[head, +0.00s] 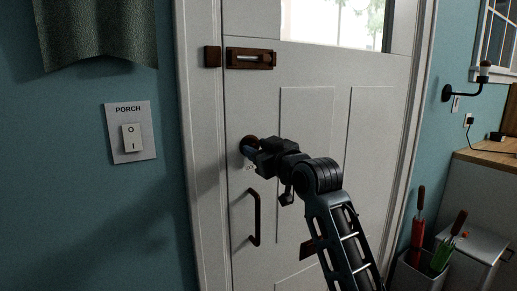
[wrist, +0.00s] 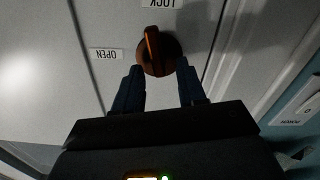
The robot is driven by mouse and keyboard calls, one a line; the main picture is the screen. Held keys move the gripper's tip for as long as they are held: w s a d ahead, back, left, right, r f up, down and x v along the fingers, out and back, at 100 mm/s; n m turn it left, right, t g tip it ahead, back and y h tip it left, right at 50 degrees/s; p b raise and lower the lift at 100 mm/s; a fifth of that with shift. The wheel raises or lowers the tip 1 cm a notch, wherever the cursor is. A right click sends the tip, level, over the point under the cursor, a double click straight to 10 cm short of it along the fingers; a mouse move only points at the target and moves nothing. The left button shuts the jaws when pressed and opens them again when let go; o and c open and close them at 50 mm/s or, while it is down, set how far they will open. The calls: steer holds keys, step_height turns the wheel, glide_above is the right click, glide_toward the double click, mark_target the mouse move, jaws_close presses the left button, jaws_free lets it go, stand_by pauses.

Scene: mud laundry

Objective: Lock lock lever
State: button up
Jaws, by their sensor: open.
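The lock lever (wrist: 153,45) is a round brown knob with a raised orange-brown bar, mounted on the white door. In the wrist view its bar lines up roughly with the upside-down LOCK label (wrist: 161,3); the OPEN label (wrist: 106,53) is to its left. My gripper (wrist: 160,68) is open, its two dark blue fingers apart, with the tips at the knob's near edge on either side. Nothing is held. In the head view my gripper (head: 246,151) reaches the door, and only the brown rim of the lever (head: 249,140) shows behind it.
A brown slide bolt (head: 251,58) is above on the door (head: 307,110), and a dark pull handle (head: 255,218) is below my gripper. A PORCH switch (head: 131,137) is on the blue wall at left. A bin with colored tools (head: 424,275) stands at right.

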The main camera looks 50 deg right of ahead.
jaws_close()
stand_by(0.3)
steer(key=shift+r+m+p, duration=0.1)
steer(key=shift+m+p, duration=0.55)
steer(key=shift+m, duration=0.05)
steer(key=shift+d+m, duration=0.1)
steer(key=shift+m, duration=0.7)
jaws_free()
